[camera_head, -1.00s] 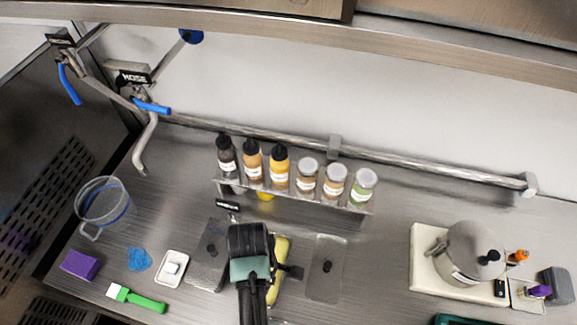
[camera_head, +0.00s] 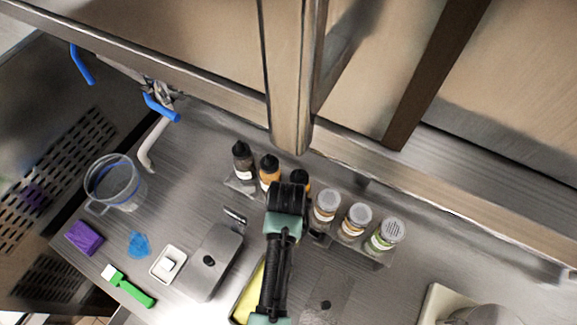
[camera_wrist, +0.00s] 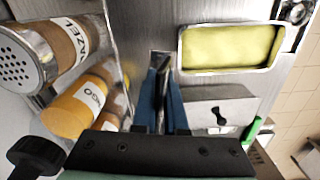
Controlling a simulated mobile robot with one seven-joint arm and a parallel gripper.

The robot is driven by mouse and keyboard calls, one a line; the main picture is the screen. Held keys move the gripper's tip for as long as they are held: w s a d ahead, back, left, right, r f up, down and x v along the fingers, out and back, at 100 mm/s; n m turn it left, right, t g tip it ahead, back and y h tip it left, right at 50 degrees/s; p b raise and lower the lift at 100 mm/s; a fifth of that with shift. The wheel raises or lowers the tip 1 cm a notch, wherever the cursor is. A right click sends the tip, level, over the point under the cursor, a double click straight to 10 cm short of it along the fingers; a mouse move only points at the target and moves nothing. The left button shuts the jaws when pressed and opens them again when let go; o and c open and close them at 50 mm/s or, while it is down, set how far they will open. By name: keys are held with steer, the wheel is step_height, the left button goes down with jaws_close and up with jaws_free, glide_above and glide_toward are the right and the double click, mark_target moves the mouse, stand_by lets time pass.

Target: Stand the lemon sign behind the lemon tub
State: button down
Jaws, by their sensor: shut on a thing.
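The lemon tub, an open tub of yellow filling (camera_head: 247,298), is partly hidden behind my arm in the head view. In the wrist view it shows whole at the upper right (camera_wrist: 230,46). My gripper (camera_wrist: 162,92) has its blue fingers shut on a thin upright plate (camera_wrist: 163,82), seen edge-on. This looks like the lemon sign; its face and writing cannot be read. In the head view my gripper (camera_head: 287,200) is behind the tub, close to the bottle rack, and the held plate is hidden there.
A rack of bottles and shaker jars (camera_head: 356,222) stands beside my gripper. Another small dark sign (camera_head: 235,215) stands behind the lidded left tub (camera_head: 212,262). A measuring jug (camera_head: 113,184), purple sponge (camera_head: 85,238) and green brush (camera_head: 129,287) lie left. An overhead shelf crosses above.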

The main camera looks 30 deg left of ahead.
step_height(320, 180, down, 7)
steer(key=b, duration=0.6)
steer(key=shift+f, duration=0.15)
steer(key=shift+w+f+b, duration=0.1)
steer(key=shift+f+b, duration=1.25)
steer(key=shift+f, duration=0.55)
steer(key=c, duration=0.9)
jaws_free()
steer(key=shift+o, duration=0.3)
steer(key=o, duration=0.5)
steer(key=shift+r+p, duration=4.55)
